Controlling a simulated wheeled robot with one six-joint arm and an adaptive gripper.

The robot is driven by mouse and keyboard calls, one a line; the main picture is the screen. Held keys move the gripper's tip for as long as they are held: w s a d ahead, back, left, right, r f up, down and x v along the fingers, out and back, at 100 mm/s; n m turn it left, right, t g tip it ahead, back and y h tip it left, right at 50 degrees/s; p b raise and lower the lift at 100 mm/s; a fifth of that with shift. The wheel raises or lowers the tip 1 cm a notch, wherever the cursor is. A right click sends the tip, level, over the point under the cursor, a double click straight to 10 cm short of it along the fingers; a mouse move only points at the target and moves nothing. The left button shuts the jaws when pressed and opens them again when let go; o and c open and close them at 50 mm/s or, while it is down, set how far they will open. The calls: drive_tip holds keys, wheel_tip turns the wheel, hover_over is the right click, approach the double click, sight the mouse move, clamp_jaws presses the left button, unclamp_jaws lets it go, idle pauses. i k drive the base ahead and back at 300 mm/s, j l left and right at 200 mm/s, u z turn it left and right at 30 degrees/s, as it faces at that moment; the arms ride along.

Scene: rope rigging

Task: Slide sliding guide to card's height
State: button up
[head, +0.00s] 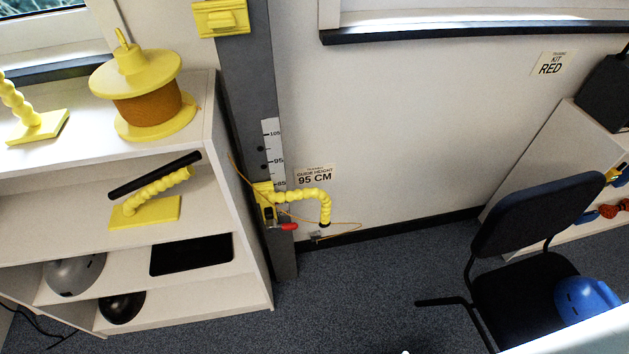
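The sliding guide (266,200) is a yellow block on a dark upright post (250,90). A yellow segmented arm reaches right from it and bends down, and a red lever (287,227) sits at its lower side. Its top edge lies near the 85 mark of the white height scale (272,150), which also shows 95 and 105. The card (315,177) on the wall to the right reads "GUIDE HEIGHT 95 CM". A thin orange rope runs past the guide. My gripper is not in view.
A white shelf unit (205,140) stands left of the post, with a yellow spool (147,100) on top. A black chair (535,210) holding a blue helmet (588,300) stands at the right. Grey carpet (370,285) lies clear between. A card (552,64) reads "KIT RED".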

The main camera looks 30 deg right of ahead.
sight(269, 211)
drive_tip(key=i+j+z, duration=0.2)
drive_tip(key=j, duration=0.3)
drive_tip(key=j+z, duration=0.2)
drive_tip(key=j, duration=0.3)
drive_tip(key=i+j+z, duration=0.2)
drive_tip(key=j, duration=0.35)
drive_tip(key=k+l, duration=0.05)
drive_tip(key=k, duration=0.05)
